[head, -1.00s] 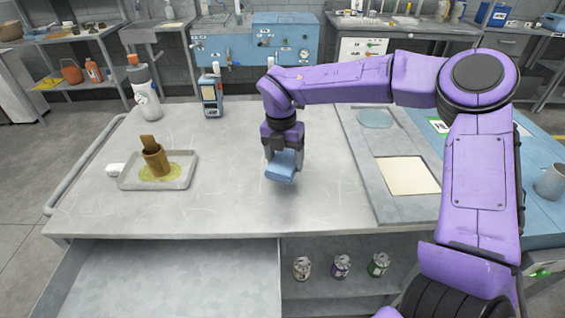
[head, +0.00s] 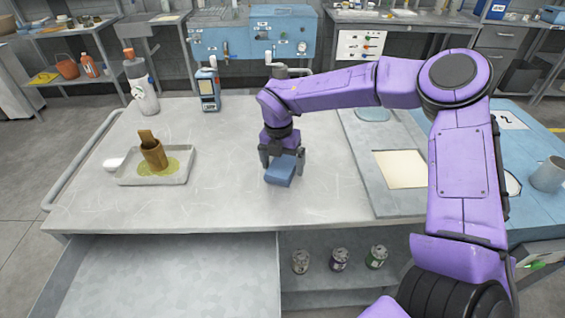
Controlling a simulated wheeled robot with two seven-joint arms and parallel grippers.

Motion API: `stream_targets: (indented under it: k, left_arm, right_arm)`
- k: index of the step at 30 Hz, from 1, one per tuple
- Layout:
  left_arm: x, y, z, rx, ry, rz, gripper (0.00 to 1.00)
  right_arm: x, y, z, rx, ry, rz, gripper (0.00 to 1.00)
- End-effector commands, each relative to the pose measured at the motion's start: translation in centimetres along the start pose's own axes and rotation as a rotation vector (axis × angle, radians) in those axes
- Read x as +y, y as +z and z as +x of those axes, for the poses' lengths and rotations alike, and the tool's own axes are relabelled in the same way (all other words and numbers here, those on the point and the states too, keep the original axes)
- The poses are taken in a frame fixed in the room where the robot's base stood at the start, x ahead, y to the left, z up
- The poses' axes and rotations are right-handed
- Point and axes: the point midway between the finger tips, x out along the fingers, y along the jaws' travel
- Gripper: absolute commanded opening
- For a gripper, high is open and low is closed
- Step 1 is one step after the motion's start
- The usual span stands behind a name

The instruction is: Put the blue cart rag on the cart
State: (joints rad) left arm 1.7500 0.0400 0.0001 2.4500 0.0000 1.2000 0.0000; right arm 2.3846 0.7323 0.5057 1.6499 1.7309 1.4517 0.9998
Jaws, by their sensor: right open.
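The blue rag (head: 281,174), a small folded block, lies on the bare grey metal top of the cart (head: 235,205), near its middle. My right gripper (head: 282,163) is directly above the rag, pointing down. Its two dark fingers are spread apart, one at each side of the rag's far part. I cannot tell whether the fingers touch the rag. The cart has a rail handle along its left side. My left gripper is not in view.
A tray (head: 128,181) with a brown cup in a yellowish puddle sits at the left. A panel with a cream pad (head: 402,169) lies right. Several cans stand on the lower shelf.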

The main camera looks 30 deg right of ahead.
Motion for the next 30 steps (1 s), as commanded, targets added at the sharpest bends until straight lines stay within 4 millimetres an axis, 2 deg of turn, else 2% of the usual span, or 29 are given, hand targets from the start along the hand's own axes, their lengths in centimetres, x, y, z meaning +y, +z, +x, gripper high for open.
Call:
stream_targets:
  k: [5,12,18,22,30]
  left_arm:
    - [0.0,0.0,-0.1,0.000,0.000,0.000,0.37]
    - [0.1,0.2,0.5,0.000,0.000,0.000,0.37]
    - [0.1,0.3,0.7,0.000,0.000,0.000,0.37]
    - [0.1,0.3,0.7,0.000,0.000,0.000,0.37]
    - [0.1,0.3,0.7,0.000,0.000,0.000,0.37]
  right_arm:
    - [0.1,0.1,-1.4,-0.003,0.004,0.001,0.96]
    - [0.1,0.1,-7.4,-0.004,0.004,0.002,0.96]
    - [0.1,0.1,-11.3,-0.003,0.001,0.001,0.96]
    - [0.0,0.0,-12.3,0.000,0.000,0.000,0.96]
    - [0.0,0.0,-12.4,0.000,0.000,0.000,0.96]
